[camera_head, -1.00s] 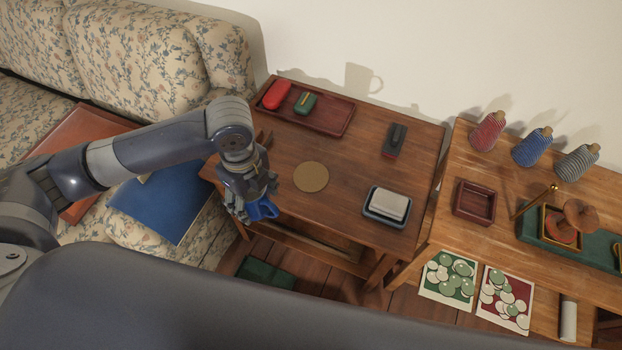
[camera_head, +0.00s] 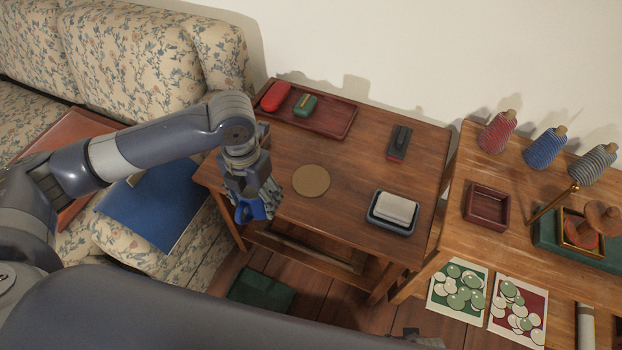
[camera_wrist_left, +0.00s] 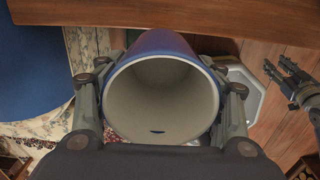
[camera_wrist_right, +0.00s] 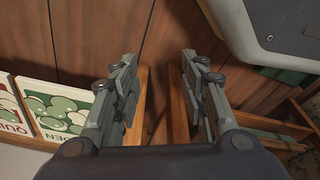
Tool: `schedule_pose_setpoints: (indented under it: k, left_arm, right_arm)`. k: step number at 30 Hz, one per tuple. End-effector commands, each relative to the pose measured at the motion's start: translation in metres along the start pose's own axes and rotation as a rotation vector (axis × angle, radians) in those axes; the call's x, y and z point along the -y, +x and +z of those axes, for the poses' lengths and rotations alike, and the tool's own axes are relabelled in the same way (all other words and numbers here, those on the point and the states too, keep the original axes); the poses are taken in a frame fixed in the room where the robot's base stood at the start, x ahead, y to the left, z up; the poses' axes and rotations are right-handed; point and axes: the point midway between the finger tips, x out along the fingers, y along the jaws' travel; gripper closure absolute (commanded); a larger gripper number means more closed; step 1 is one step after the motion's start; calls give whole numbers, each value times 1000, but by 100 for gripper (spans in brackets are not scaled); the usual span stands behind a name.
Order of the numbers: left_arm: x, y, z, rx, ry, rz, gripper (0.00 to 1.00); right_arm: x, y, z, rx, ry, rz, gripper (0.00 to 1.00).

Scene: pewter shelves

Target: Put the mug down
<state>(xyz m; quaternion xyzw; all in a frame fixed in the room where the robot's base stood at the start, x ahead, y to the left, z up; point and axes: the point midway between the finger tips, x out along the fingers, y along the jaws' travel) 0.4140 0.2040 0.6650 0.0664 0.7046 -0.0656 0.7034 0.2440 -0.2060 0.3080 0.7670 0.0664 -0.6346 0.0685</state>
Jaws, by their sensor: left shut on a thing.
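The blue mug (camera_head: 258,212) is in my left gripper (camera_head: 252,198), at the left front edge of the wooden side table and mostly hidden by the fingers. In the left wrist view the mug (camera_wrist_left: 162,95) shows its pale, empty-looking inside, with the two fingers of my left gripper (camera_wrist_left: 160,110) shut on its sides. A round tan coaster (camera_head: 311,181) lies bare on the table, to the right of the mug. My right gripper (camera_wrist_right: 157,85) is open and empty in the right wrist view, above the floor.
The side table (camera_head: 345,215) has clear wood around the coaster. On it are a dark red tray (camera_head: 335,118) with red and green items, a black-and-red block (camera_head: 399,143) and a dish with a white block (camera_head: 393,211). A second table (camera_head: 450,236) with spools stands to the right.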

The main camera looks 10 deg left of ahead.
Motion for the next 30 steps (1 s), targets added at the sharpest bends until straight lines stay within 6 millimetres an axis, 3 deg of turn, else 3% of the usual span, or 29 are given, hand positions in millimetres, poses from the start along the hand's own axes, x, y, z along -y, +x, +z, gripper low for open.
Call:
schedule_pose_setpoints:
  k: [18,26,30]
  left_arm:
    - [58,12,125,2,7,-2,71]
    - [66,16,144,1,7,-1,71]
    - [65,34,143,0,6,0,71]
  right_arm:
    - [-3,-47,-41,-37,7,4,60]
    - [-4,-59,-47,-41,8,5,60]
    - [-4,-70,-54,-51,9,6,60]
